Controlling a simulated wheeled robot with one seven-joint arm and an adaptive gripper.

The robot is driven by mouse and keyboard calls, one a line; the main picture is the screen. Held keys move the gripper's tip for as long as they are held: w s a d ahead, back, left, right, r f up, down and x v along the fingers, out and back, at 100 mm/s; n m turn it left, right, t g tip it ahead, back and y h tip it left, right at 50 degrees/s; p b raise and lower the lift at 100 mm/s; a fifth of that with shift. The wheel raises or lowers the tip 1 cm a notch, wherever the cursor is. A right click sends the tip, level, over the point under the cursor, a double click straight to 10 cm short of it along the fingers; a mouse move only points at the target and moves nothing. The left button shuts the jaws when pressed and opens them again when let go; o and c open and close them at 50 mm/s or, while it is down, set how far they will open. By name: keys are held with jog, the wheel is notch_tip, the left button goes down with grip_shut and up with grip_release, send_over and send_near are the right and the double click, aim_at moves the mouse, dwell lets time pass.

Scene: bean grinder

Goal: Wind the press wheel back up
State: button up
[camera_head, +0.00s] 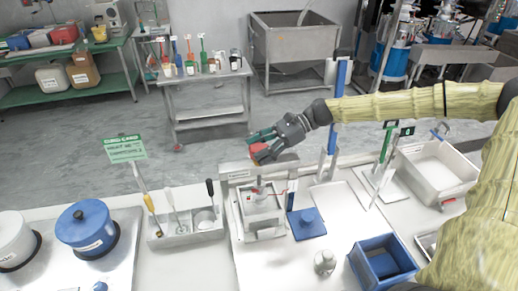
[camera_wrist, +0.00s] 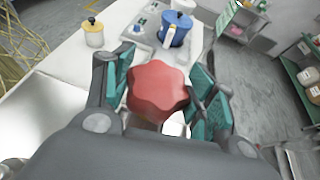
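The press wheel, a red lobed knob (camera_wrist: 158,90), sits between the two teal-padded fingers of my gripper (camera_wrist: 163,88) in the wrist view. Its left and right edges lie very close to the pads; I cannot tell whether both pads press on it. In the head view my gripper (camera_head: 264,143) reaches in from the right, with a red part of the wheel (camera_head: 258,148) showing at the fingers. The grey press (camera_head: 262,217) stands on the bench below, a short post rising from it. The fingers partly hide the wheel there.
A blue square plate with a knob (camera_head: 308,225) lies right of the press. A blue bin (camera_head: 383,262) and a small metal pot (camera_head: 325,262) stand in front. A tool caddy (camera_head: 187,229) and a blue-lidded pot (camera_head: 87,228) are left. A blue upright post (camera_head: 340,105) rises behind, near my arm.

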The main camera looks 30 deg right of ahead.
jog(key=shift+w+n+g, duration=0.1)
jog(key=shift+n+g, duration=0.3)
dwell(0.6)
jog(key=n+g, duration=0.2)
jog(key=shift+g+b, duration=0.35)
jog(key=shift+g, duration=0.05)
jog(key=n+g+h, duration=0.2)
jog(key=n+g, duration=0.3)
jog(key=shift+b, duration=0.4)
jog(key=n+g+h, duration=0.4)
jog(key=n, duration=0.1)
jog(key=n+g+h, duration=0.2)
jog(key=n+h, duration=0.2)
jog(key=shift+a+r+h, duration=0.1)
jog(key=shift+h, duration=0.3)
jog(key=n+h, duration=0.4)
jog(key=n+t+h+p, duration=0.1)
jog(key=n+h, duration=0.3)
jog(key=h, duration=0.1)
jog(key=shift+r+n, duration=0.1)
jog(key=shift+n, duration=0.2)
jog(key=n+t+h+p, duration=0.1)
jog(key=n+t+h, duration=0.2)
jog(key=n+h, duration=0.1)
jog(key=shift+t, duration=0.3)
jog(key=shift+n+t+h, duration=1.3)
jog(key=shift+n+t, duration=0.9)
jog(key=shift+n, duration=0.1)
